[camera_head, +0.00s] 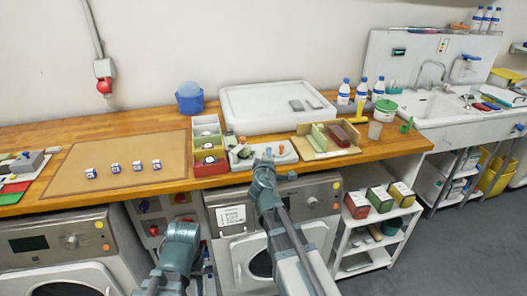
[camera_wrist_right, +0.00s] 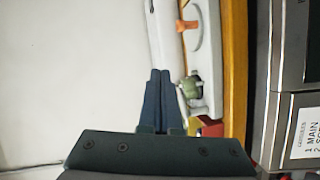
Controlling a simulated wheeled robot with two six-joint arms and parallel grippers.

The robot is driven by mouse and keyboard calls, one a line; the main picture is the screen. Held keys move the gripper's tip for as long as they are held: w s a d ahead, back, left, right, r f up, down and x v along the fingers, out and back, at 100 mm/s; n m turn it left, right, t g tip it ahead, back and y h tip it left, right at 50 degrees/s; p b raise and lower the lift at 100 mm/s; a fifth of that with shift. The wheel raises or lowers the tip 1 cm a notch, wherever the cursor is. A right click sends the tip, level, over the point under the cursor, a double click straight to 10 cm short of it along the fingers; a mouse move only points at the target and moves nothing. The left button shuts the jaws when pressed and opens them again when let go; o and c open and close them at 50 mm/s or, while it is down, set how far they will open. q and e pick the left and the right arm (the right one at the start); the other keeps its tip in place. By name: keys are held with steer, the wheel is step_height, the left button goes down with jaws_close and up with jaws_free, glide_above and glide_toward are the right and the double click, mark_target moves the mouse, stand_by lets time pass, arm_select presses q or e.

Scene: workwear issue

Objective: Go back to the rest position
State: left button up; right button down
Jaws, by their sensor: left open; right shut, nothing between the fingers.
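My right gripper (camera_head: 267,158) reaches up from the bottom of the head view to the counter's front edge, in front of a white holder (camera_head: 246,161) with small coloured parts. In the right wrist view its two dark fingers (camera_wrist_right: 160,98) lie together with nothing between them. My left gripper (camera_head: 182,230) is lower and further left, in front of the machines below the counter. It is open and empty, though its fingers are hard to make out.
A wooden counter (camera_head: 170,184) carries a brown mat (camera_head: 125,150) with several small white items, a box of compartments (camera_head: 207,143), a large white tray (camera_head: 272,98) and a green-and-red organiser (camera_head: 328,139). Washing machines (camera_head: 60,250) stand below. A sink (camera_head: 430,110) is at right.

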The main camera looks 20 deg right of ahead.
stand_by(0.3)
steer(key=s+a+f+m+g+y, duration=0.1)
steer(key=s+a+f+g, duration=0.4)
steer(key=s, duration=0.5)
steer(key=s+a+f+m+g+y+p, duration=0.1)
steer(key=s+a+f+m+g, duration=0.3)
steer(key=s+a, duration=0.4)
steer(key=s+a+f+m+g+y, duration=0.2)
steer(key=s+a+f+g, duration=0.4)
steer(key=s, duration=0.6)
steer(key=shift+a+f+m+y, duration=0.3)
steer(key=shift+a+f+y, duration=0.2)
steer(key=shift+f, duration=0.35)
